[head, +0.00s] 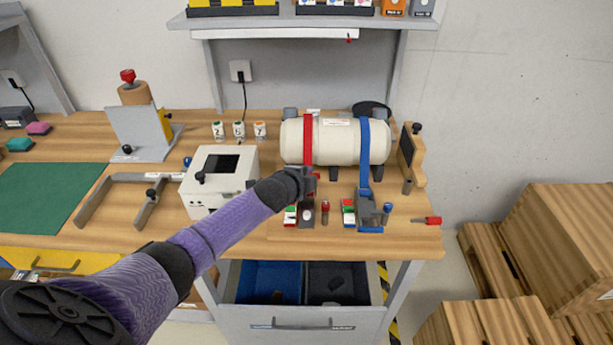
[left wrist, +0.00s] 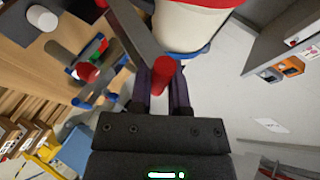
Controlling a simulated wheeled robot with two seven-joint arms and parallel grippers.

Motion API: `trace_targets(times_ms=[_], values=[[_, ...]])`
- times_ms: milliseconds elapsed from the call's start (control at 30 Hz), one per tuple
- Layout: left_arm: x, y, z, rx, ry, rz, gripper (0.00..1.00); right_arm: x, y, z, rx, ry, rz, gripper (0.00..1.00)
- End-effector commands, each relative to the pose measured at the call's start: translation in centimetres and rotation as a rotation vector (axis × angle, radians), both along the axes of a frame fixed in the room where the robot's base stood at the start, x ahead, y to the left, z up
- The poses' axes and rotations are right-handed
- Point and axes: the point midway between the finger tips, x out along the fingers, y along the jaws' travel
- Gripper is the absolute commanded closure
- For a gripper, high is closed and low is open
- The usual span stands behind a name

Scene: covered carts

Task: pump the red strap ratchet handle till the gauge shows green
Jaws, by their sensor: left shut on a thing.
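A white tank (head: 345,142) lies on the bench with a red strap (head: 307,140) and a blue strap (head: 366,150) over it. My left gripper (head: 308,182) is in front of the red strap and hides most of its ratchet. In the left wrist view, the ratchet handle (left wrist: 140,35) is a grey bar with a red grip (left wrist: 163,78). My left gripper (left wrist: 161,95) is shut on that red grip. A gauge (head: 290,216) with red, white and green stands below the red strap; its reading is too small to tell. My right gripper is not in view.
The blue strap's ratchet (head: 369,212) and its gauge (head: 348,212) stand just right. A white box (head: 215,180) with a dark screen stands left, under my forearm. A red-handled tool (head: 427,220) lies at the bench's right edge. Wooden crates (head: 560,235) stand on the right.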

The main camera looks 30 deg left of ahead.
Motion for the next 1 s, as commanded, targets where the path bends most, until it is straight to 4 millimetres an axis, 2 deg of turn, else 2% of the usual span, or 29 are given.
trace_targets(times_ms=[300, 333, 400, 733, 867, 1000], values=[[0.1, 0.0, 0.2, 0.0, -0.004, -0.001, 1.0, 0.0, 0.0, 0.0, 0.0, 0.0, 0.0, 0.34], [0.1, 0.0, 0.2, 0.0, -0.004, -0.001, 0.75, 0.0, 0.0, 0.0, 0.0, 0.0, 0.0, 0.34], [0.1, 0.0, 0.2, 0.0, -0.004, -0.001, 0.64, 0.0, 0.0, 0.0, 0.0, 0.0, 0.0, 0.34], [-0.4, -0.1, 0.4, 0.001, -0.001, -0.001, 0.64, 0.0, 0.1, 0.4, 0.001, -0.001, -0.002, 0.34], [-2.2, -0.3, 1.5, 0.001, 0.0, -0.003, 0.64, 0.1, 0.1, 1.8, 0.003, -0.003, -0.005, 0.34], [-4.8, -0.6, 2.9, 0.002, -0.001, -0.003, 0.64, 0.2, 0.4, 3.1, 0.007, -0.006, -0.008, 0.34]])
